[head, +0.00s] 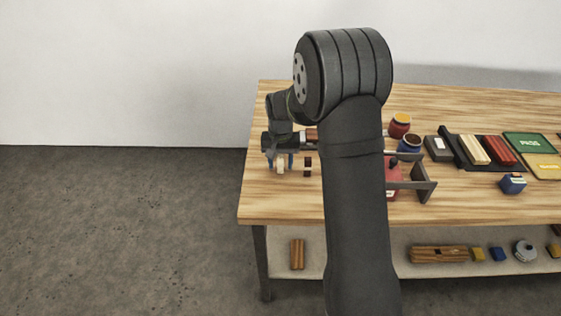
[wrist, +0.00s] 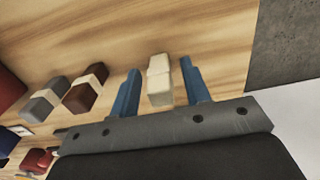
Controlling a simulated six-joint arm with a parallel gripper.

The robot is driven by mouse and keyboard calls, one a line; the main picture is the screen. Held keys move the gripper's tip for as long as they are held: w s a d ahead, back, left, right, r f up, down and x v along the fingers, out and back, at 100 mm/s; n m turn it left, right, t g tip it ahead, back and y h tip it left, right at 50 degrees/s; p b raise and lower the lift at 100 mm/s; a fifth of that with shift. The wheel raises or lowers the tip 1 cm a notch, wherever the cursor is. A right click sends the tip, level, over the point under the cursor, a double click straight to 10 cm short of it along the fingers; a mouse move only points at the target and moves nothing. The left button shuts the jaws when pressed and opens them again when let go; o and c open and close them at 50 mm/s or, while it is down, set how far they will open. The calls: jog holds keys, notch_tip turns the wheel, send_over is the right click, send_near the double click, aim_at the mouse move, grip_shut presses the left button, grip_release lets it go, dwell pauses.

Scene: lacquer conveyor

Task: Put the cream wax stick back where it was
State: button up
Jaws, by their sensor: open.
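The cream wax stick (wrist: 159,82) is a short pale block with a paper-like band, between the two blue fingers of my gripper (wrist: 160,66) in the wrist view. The fingers are open, with a gap visible on each side of the stick. In the head view the cream stick (head: 281,169) shows between the fingers of my gripper (head: 280,162), low over the left part of the wooden table. I cannot tell whether it rests on the wood. A brown stick with a pale band (wrist: 86,89) and a grey one (wrist: 46,98) lie in a row left of it.
In the head view, my arm hides the table's middle. The table's left edge is near my gripper.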

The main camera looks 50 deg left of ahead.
aim_at(281, 156)
notch_tip(281, 156, up, 12)
dwell(0.4)
notch_tip(281, 156, down, 13)
jog(key=shift+r, duration=2.45)
